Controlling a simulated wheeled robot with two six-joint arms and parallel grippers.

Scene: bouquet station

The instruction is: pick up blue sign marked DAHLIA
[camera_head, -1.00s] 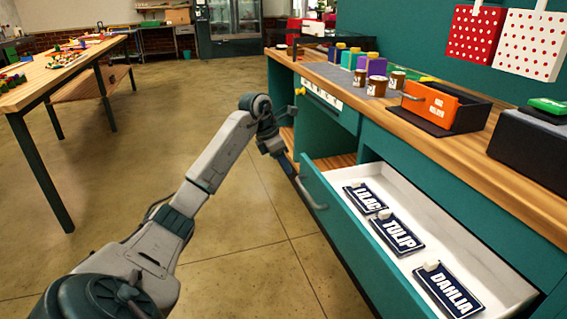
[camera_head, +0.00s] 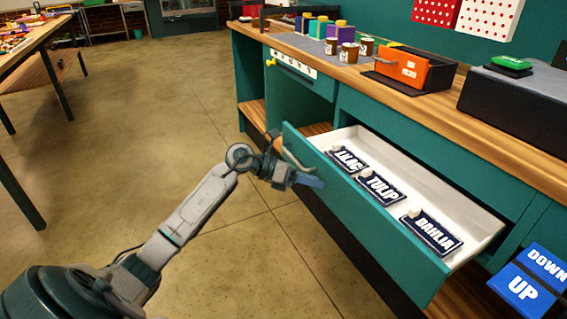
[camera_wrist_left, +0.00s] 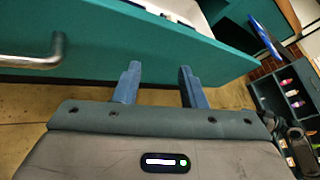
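The dark blue DAHLIA sign (camera_head: 432,232) with white letters lies flat in the open white-lined drawer (camera_head: 462,204), nearest its front right end. The TULIP sign (camera_head: 380,188) and the LILAC sign (camera_head: 346,159) lie behind it in a row. My left gripper (camera_head: 309,180) is outside the drawer, by the teal drawer front and its handle (camera_head: 293,160), well left of the DAHLIA sign. In the left wrist view my left gripper (camera_wrist_left: 158,86) has its two fingers apart with nothing between them. My right gripper is not in view.
The teal drawer front (camera_wrist_left: 150,45) stands between my left gripper and the signs. The wooden counter (camera_head: 440,110) above holds an orange box (camera_head: 402,68), jars and a black block. Blue UP (camera_head: 522,290) and DOWN panels are at the lower right. The floor at left is open.

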